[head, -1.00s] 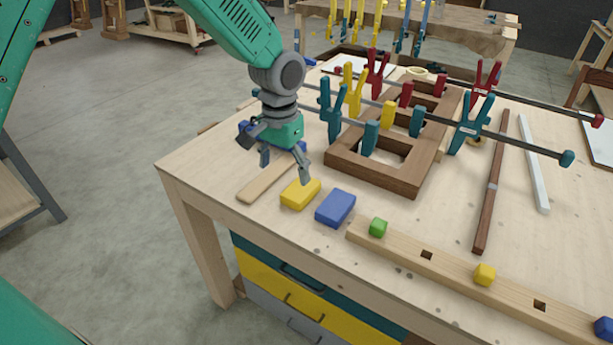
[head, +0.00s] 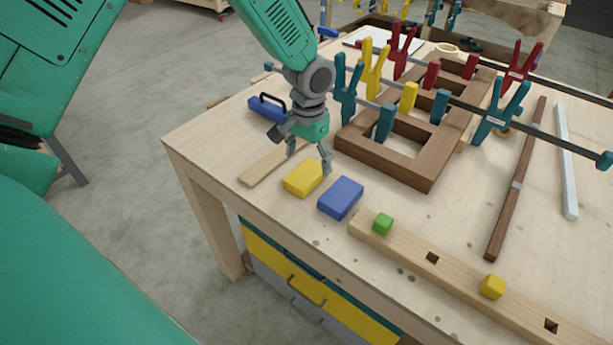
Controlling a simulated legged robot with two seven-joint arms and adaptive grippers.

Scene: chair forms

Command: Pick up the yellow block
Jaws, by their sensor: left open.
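The yellow block (head: 304,178) lies flat on the wooden workbench (head: 262,216) near its front left edge. My left gripper (head: 309,160) is just behind it, with its fingers pointing down, spread and empty. One finger shows near the block's right back corner and the other behind its left part. I cannot tell whether a finger touches it. A blue block (head: 341,198) lies to its right, a small gap away. My right gripper is not in view.
A wooden slat (head: 267,166) lies left of the yellow block. A brown wooden frame (head: 385,161) with clamps (head: 349,90) stands behind. A beam with a green cube (head: 383,224) and a small yellow cube (head: 493,287) lies right. A blue-bodied tool (head: 266,108) sits behind the gripper.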

